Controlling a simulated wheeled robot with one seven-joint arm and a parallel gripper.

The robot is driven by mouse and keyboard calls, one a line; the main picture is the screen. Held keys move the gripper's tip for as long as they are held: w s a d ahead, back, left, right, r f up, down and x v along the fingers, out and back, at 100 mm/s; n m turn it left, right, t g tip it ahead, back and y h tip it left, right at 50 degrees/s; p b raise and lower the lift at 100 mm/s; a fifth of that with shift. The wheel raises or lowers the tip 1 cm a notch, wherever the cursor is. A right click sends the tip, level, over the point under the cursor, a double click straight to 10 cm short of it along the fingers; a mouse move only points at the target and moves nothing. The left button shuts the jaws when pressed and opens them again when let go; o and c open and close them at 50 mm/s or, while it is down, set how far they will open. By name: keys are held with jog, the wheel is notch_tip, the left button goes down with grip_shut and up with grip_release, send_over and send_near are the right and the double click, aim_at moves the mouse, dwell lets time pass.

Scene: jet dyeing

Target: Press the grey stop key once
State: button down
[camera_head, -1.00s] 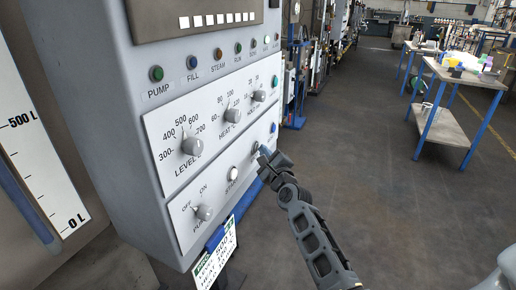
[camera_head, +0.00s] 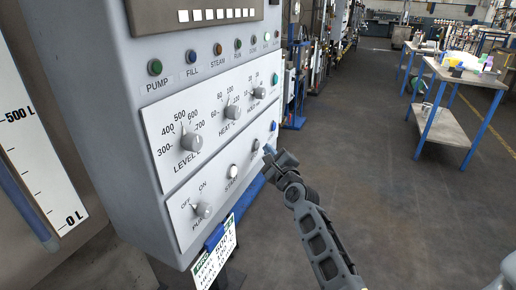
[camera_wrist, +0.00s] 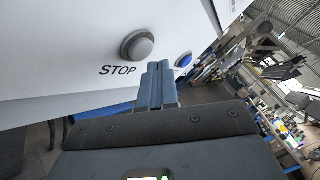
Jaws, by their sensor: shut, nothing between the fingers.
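The grey stop key (camera_head: 256,145) is a round button on the lower panel of the control box, right of the white start key (camera_head: 233,171). In the wrist view the stop key (camera_wrist: 137,45) stands out from the panel, with the word STOP below it. My gripper (camera_head: 268,151) is shut and empty, just right of the stop key in the head view. In the wrist view its closed fingertips (camera_wrist: 159,68) are below and right of the key, with a visible gap from it.
A blue button (camera_wrist: 184,60) is close right of my fingertips in the wrist view. The pump switch (camera_head: 204,210) and the level knob (camera_head: 191,142) are on the panel. A hanging card (camera_head: 214,258) is below the box. Open floor lies right, before a blue-legged table (camera_head: 447,126).

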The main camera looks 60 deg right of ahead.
jog(key=s+b, duration=0.3)
jog(key=s, duration=0.2)
jog(key=shift+d, duration=0.2)
dwell(0.3)
dwell(0.8)
